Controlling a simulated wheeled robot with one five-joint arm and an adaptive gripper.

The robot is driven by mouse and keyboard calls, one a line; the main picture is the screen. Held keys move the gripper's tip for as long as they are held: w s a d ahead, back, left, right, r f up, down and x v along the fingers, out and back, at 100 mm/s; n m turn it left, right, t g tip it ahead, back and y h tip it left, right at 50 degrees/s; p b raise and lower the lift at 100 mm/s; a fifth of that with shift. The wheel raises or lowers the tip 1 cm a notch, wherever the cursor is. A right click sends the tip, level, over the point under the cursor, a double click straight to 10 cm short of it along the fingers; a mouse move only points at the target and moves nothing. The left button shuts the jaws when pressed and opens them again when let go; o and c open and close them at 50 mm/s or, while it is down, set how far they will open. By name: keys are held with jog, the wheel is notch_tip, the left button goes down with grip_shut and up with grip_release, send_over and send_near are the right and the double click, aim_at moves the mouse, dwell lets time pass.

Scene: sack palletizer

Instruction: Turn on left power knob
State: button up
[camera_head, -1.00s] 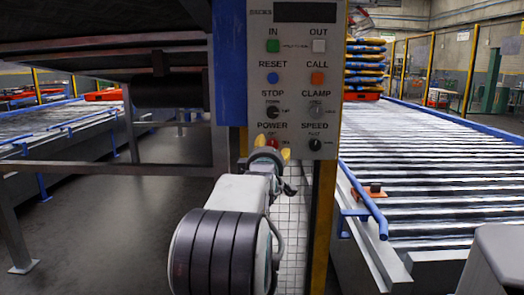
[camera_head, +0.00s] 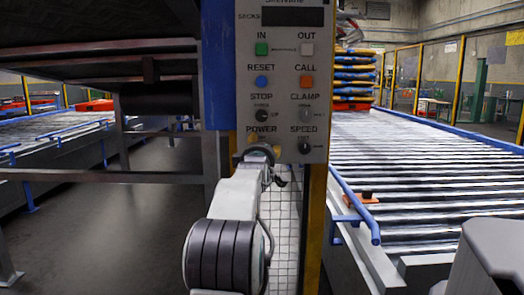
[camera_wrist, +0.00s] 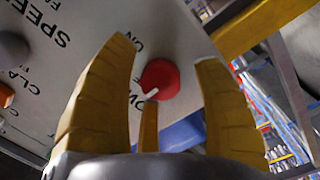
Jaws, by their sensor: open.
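A red power knob (camera_wrist: 160,79) with a white pointer mark sits on the grey control panel (camera_wrist: 178,32), beside the word ON in the wrist view. My gripper (camera_wrist: 167,55) is open, with yellow fingers on either side of the knob and a third finger below it. Whether any finger touches the knob is not clear. In the head view my gripper (camera_head: 263,143) is just below the POWER label on the panel (camera_head: 243,105), and it hides the knob there. The black SPEED knob (camera_head: 305,148) is close by on the right.
A roller conveyor (camera_head: 420,170) lies right of the panel. A blue post (camera_head: 217,70) stands at its left.

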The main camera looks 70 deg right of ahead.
jog(key=shift+d, duration=0.35)
jog(key=c, duration=1.2)
